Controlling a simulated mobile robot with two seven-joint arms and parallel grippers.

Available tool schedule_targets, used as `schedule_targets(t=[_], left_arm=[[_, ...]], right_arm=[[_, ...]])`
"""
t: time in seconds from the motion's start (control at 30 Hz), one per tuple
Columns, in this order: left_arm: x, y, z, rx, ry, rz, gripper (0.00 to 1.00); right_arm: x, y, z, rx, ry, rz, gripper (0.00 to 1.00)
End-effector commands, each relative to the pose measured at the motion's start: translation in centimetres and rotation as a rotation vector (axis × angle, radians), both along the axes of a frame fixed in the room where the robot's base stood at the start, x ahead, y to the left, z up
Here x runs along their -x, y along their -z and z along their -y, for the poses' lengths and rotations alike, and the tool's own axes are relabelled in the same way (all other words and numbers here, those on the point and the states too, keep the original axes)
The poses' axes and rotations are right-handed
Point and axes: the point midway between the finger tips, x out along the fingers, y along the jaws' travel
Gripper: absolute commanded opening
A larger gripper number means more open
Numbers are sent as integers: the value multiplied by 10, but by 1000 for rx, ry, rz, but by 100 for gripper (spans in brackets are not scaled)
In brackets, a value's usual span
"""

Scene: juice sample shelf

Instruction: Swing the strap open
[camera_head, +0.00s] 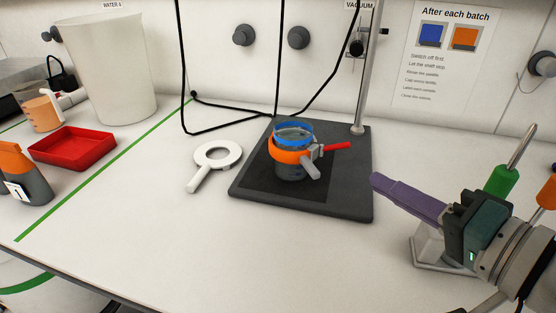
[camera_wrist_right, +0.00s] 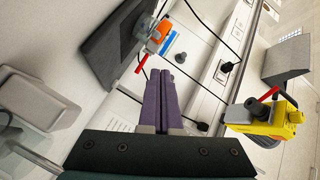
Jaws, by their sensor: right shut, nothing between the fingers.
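An orange strap (camera_head: 288,155) goes around a clear jar with a blue rim (camera_head: 294,134) on the dark stand base (camera_head: 350,195). A grey clamp with a red lever (camera_head: 337,147) sits at the strap's right side. The strap looks closed around the jar. My right gripper (camera_head: 378,182), with purple fingers, is shut and empty, right of the stand base and apart from the red lever. In the right wrist view the purple fingers (camera_wrist_right: 163,98) lie together, with the red lever (camera_wrist_right: 141,64) beyond them. My left gripper is not in view.
A white ring with a handle (camera_head: 216,158) lies left of the stand. A metal rod (camera_head: 368,70) rises at the base's back right, near black cables. A red tray (camera_head: 74,148) is at left. Green and orange handled tools (camera_head: 502,181) stand behind my right gripper.

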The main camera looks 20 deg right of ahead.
Motion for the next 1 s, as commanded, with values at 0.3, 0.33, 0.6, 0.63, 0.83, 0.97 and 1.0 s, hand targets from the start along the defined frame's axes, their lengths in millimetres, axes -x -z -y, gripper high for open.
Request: schedule_targets(t=[0.3,0.33,0.6,0.63,0.83,0.97,1.0], left_arm=[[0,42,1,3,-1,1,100],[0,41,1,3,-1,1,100],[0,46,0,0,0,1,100],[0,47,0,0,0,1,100],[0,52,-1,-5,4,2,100],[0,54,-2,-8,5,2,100],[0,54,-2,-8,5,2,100]], right_arm=[[-5,30,2,-142,-41,59,0],[-8,29,1,-143,-41,60,0],[-51,31,-13,-142,-40,62,0],[-56,32,-14,-142,-40,61,0],[-84,36,-24,-142,-40,59,0],[-93,36,-26,-140,-40,58,0],[-95,37,-27,-140,-40,57,0]])
